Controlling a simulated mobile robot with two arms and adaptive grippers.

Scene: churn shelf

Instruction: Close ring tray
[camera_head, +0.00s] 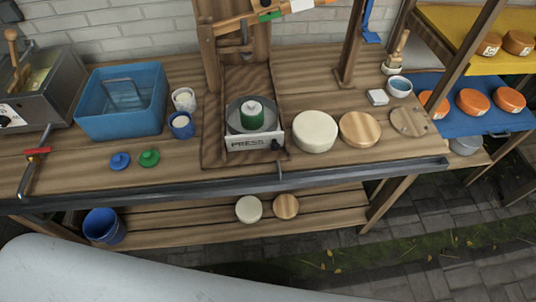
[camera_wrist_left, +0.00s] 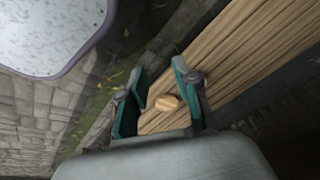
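A pale tray marked PRESS (camera_head: 252,142) sits at the front of the wooden press (camera_head: 236,50) on the bench. A grey ring-shaped pan rests on it, and a green cylinder with a light knob (camera_head: 252,115) stands inside the ring. I cannot tell how far the tray sticks out. My left gripper (camera_wrist_left: 160,76) shows in the left wrist view with its two green-padded fingers apart and nothing between them. It is below or beside the wooden slats, with a round tan disc (camera_wrist_left: 167,103) beyond the fingers. Neither gripper shows in the head view.
A blue tub (camera_head: 121,122), two cups, and blue and green knobbed lids stand left of the press. A white round (camera_head: 315,131) and wooden discs (camera_head: 360,129) lie right. A grey rail (camera_head: 340,173) edges the bench. Below are a lower shelf and blue bucket (camera_head: 104,226).

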